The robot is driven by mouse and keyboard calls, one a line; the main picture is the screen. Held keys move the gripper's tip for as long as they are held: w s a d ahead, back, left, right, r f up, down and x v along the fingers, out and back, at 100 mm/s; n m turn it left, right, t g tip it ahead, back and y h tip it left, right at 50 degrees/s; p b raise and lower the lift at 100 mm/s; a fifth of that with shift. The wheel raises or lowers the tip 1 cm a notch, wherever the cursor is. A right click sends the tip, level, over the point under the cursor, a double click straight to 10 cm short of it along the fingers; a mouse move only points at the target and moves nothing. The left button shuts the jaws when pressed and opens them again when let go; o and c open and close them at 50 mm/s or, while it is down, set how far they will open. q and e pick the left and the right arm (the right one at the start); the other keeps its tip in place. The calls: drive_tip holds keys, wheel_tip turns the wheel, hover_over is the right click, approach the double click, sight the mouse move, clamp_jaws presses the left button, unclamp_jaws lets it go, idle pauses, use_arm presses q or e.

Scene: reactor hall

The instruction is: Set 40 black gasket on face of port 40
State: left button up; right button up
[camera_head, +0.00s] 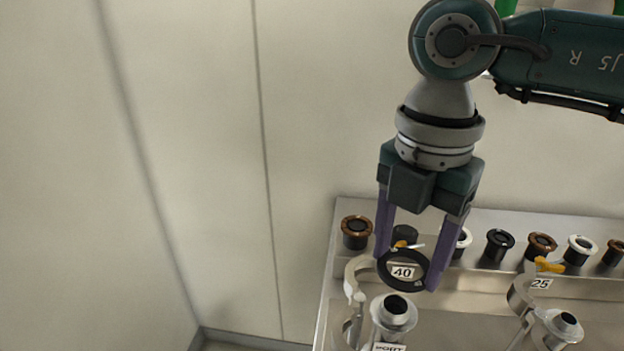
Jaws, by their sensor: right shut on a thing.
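My right gripper (407,271) comes down from the upper right with purple fingers, shut on a black ring gasket (407,290). Port 40 (394,313), a metal pipe with a round flanged face and a dark bore, stands just below the gasket in the picture. The gasket appears apart from the port face; its exact height above it is hard to tell. An open metal clamp (354,290) hangs beside the port on the left. My left gripper is out of view.
A metal bench (460,318) carries a back row of brown, black and white ringed fittings (498,243). Port 25 (565,325) with its open clamp (521,296) is at the right. Pale wall panels (180,150) stand behind and left.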

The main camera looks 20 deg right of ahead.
sight(397, 304)
drive_tip(key=shift+f+b, duration=3.2)
drive_tip(key=shift+f, duration=0.55)
drive_tip(key=shift+d, duration=0.1)
